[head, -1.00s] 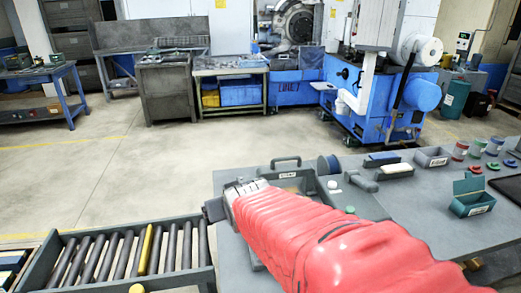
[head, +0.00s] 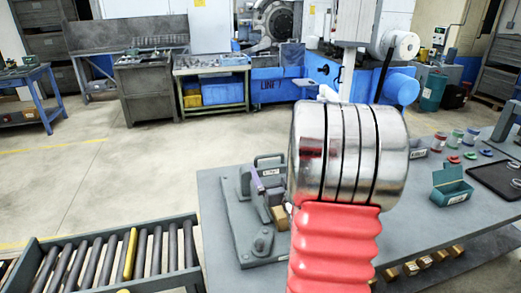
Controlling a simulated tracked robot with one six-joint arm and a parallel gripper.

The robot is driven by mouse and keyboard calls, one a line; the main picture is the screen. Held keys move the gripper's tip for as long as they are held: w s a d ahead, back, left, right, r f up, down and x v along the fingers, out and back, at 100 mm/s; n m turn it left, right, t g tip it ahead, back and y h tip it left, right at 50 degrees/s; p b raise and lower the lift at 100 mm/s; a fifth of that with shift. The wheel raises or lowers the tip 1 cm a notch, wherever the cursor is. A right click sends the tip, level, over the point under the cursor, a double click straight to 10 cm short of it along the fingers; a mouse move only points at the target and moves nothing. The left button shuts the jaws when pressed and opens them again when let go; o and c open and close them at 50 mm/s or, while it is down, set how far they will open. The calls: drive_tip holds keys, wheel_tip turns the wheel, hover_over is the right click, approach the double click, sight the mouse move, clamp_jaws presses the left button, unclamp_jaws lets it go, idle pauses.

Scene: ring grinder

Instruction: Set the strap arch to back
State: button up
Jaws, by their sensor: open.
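A dark handle-like strap arch (head: 269,158) stands at the far side of a grey fixture (head: 238,205) on the bench. A small white label (head: 270,172) is just below it. A purple block (head: 258,181) and a tan block (head: 277,198) are by the fixture's right side, partly hidden. My red-sleeved arm rises at the right of the fixture and ends in a shiny metal wrist. My gripper's fingers are hidden behind this wrist. I cannot see them touching anything.
A roller conveyor (head: 110,258) lies at the left of the grey bench (head: 215,190). A green open box (head: 452,187) and several small coloured items are on the bench at the right. Small brass blocks (head: 425,262) line a lower ledge. A blue machine (head: 320,70) stands behind.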

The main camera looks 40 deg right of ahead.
drive_tip(key=shift+s+d, duration=0.3)
drive_tip(key=shift+d, duration=0.05)
drive_tip(key=shift+w, duration=0.1)
drive_tip(key=x, duration=1.3)
drive_tip(key=shift+w+r, duration=0.15)
drive_tip(key=shift+w, duration=0.2)
drive_tip(key=shift+d, duration=0.15)
drive_tip(key=shift+c, duration=0.4)
